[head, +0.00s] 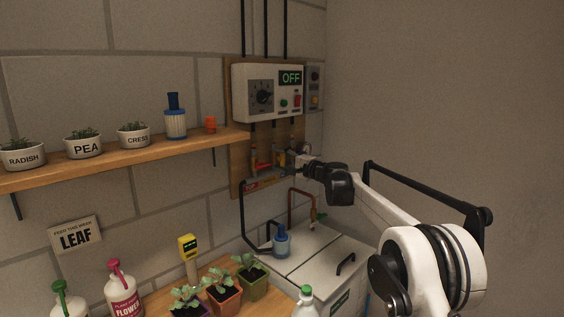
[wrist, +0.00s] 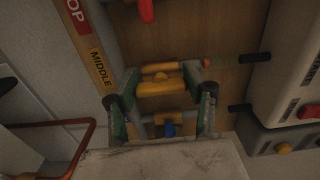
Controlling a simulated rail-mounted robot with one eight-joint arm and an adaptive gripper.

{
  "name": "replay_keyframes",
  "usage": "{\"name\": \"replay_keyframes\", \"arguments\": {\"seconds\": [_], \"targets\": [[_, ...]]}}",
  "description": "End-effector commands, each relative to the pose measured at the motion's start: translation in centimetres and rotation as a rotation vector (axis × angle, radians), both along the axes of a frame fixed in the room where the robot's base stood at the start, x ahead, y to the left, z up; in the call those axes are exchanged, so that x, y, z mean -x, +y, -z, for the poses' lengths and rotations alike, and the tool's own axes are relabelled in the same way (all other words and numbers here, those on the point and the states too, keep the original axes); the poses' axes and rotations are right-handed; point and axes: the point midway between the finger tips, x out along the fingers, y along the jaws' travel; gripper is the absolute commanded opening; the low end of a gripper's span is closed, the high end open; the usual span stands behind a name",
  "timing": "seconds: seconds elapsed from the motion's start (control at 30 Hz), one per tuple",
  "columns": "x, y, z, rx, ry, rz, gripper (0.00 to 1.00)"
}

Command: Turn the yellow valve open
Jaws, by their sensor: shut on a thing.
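The yellow valve (wrist: 162,85) is on the wooden board, with its handle between the two fingers of my gripper (wrist: 163,92) in the wrist view. The fingers are shut on the handle's two ends. The yellow "MIDDLE" label (wrist: 100,69) is beside it. In the head view my gripper (head: 291,168) reaches the pipes below the control box, and the valve there is mostly hidden and too small to read.
A red valve (wrist: 146,10) and a blue valve (wrist: 168,129) sit on either side of the yellow one in the wrist view. The control box (head: 267,92) reads OFF above the pipes. A shelf (head: 110,160) with labelled pots runs to the left.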

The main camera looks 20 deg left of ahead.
Motion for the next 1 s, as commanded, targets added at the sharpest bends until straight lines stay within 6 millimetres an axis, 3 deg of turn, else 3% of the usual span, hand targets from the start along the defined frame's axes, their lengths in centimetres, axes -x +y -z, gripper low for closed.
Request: {"name": "replay_keyframes", "arguments": {"seconds": [0.13, 0.17, 0.3, 0.67, 1.0], "targets": [[0.0, 0.0, 0.1, 0.001, -0.001, 0.000, 0.20], [0.0, 0.0, 0.1, 0.001, -0.001, 0.000, 0.48], [0.0, 0.0, 0.0, 0.001, -0.001, 0.000, 0.66], [0.1, -0.3, 0.0, 0.000, 0.000, 0.000, 0.67], [1.7, -4.3, 0.0, 0.000, 0.000, 0.001, 0.67]]}}
